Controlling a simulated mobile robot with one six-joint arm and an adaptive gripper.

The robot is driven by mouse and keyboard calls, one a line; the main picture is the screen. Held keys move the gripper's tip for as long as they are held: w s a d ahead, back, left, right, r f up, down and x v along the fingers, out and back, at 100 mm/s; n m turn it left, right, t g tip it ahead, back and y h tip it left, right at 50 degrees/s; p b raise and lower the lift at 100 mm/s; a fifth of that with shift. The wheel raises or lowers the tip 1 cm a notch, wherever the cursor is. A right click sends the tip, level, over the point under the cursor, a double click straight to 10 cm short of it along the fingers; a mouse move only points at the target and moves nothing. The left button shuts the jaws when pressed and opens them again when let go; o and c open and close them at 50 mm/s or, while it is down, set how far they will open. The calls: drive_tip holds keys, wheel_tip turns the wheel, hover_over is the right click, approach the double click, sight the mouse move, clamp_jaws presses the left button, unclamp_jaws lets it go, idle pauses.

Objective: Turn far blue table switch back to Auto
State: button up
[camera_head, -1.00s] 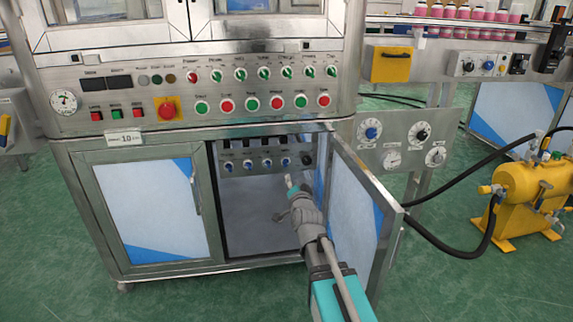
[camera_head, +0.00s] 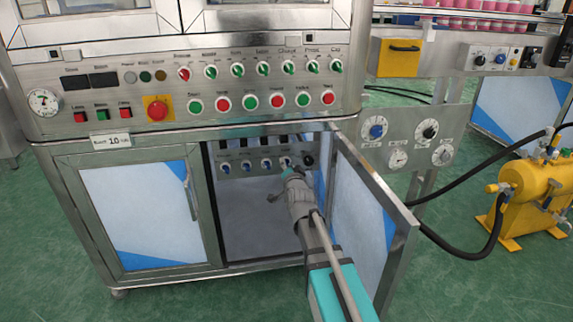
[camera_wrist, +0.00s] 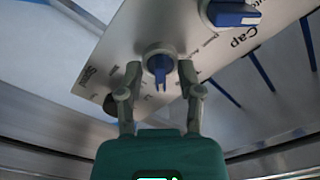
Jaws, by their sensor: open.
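A row of blue switches (camera_head: 245,165) sits on a grey panel inside the open right-hand cabinet. In the wrist view, one blue switch knob (camera_wrist: 158,64) with a pale collar is between my gripper's fingertips (camera_wrist: 158,75). The fingers are spread, one on each side; I cannot tell whether they touch the knob. The label beside it is partly hidden and hard to read. A second blue knob (camera_wrist: 232,14) is at upper right, near the word "Cap". In the head view my gripper (camera_head: 290,174) reaches into the cabinet at the right end of the row.
The cabinet door (camera_head: 358,215) stands open to the right of my arm. A black knob (camera_head: 308,160) is at the panel's right end. The side panel (camera_head: 412,150) carries another blue knob (camera_head: 376,128). A yellow tank (camera_head: 530,200) with black hoses stands at the right.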

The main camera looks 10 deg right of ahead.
clamp_jaws()
idle(0.3)
drive_tip(key=shift+n, duration=0.3)
drive_tip(key=n, duration=0.8)
drive_tip(key=shift+n, duration=0.4)
drive_tip(key=n, duration=0.4)
drive_tip(key=shift+d+n, duration=0.1)
drive_tip(key=shift+n, duration=2.2)
